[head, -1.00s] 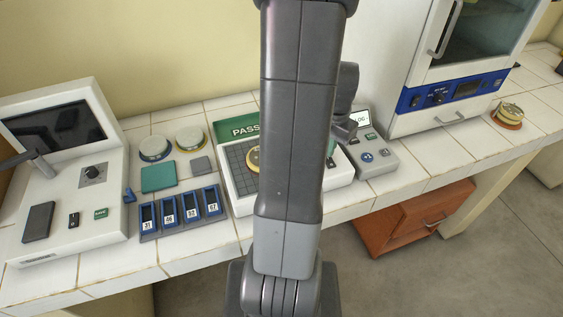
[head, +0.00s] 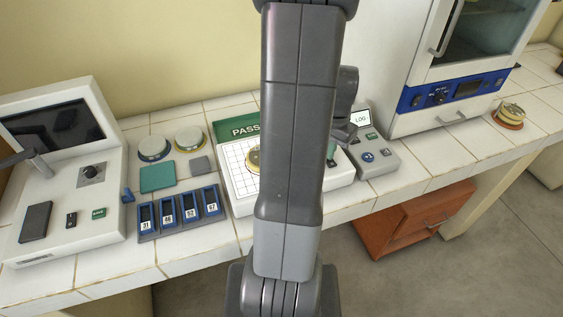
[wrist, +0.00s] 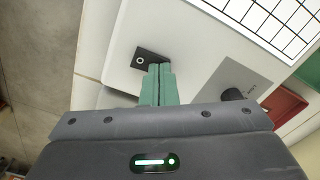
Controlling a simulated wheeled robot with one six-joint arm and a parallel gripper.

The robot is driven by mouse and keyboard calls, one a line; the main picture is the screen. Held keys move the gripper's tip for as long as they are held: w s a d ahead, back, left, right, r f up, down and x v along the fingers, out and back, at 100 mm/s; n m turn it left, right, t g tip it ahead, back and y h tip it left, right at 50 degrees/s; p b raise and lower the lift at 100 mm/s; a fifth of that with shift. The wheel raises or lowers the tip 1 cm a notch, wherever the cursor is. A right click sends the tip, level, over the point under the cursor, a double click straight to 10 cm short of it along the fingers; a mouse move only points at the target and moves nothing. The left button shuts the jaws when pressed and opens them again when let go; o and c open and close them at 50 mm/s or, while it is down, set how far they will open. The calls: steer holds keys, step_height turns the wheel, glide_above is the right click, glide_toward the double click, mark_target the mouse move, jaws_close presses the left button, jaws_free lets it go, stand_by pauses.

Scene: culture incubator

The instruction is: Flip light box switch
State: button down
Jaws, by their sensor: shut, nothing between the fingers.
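The light box (head: 240,207) is a white unit on the tiled bench in the head view, mostly behind my arm. Its gridded panel (head: 236,160) is bright white and also shows lit in the wrist view (wrist: 275,20). The light box switch (wrist: 152,56) is a small black rocker marked with a circle on the white face. My gripper (wrist: 160,66) is shut and empty, its green fingertips at the switch's lower right edge; I cannot tell whether they touch it. In the head view my arm hides the fingertips.
A round dish (head: 253,159) lies on the lit panel. A dark knob (wrist: 232,94) is right of my fingers. A blue slotted rack (head: 180,211) stands left of the light box, a small LOG device (head: 375,157) right of it, with the incubator (head: 450,75) beyond.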

steer(key=shift+r+p, duration=2.75)
steer(key=shift+r, duration=0.75)
steer(key=shift+f, duration=0.1)
steer(key=shift+f+b, duration=2.65)
steer(key=shift+f, duration=0.75)
steer(key=shift+r, duration=0.15)
